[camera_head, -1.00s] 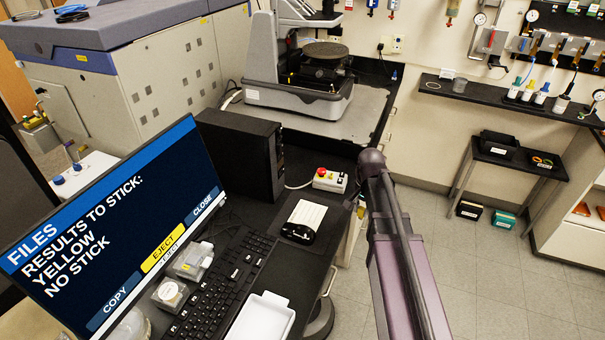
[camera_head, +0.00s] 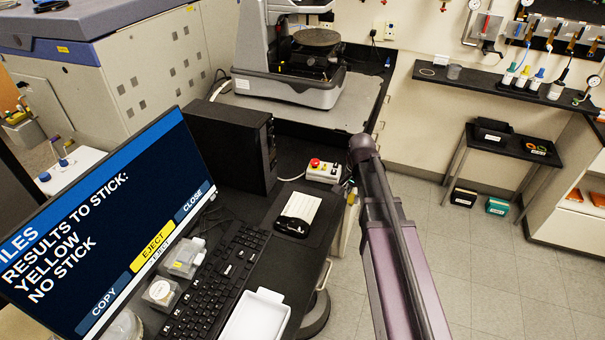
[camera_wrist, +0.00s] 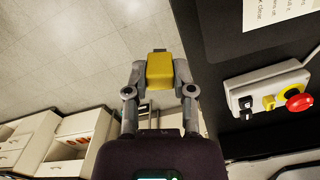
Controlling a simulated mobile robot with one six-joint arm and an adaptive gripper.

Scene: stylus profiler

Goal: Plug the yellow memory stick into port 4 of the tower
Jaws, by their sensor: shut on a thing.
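The yellow memory stick (camera_wrist: 160,72) is in my gripper (camera_wrist: 160,75) in the wrist view. Both fingers are shut on its sides, and its dark plug end points away from the gripper. The stick is over the floor, beside the dark desk edge. In the head view my arm reaches up from the bottom, and my gripper and the stick are hidden. The black tower (camera_head: 232,146) stands on the desk behind the monitor (camera_head: 110,235). Its front faces right; port numbers are too small to read. The screen reads "RESULTS TO STICK: YELLOW NO STICK".
A control box with a red button (camera_head: 323,170) sits right of the tower; it also shows in the wrist view (camera_wrist: 268,92). A mouse (camera_head: 293,225), keyboard (camera_head: 215,285) and white tray (camera_head: 256,318) occupy the desk. Floor to the right is open.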

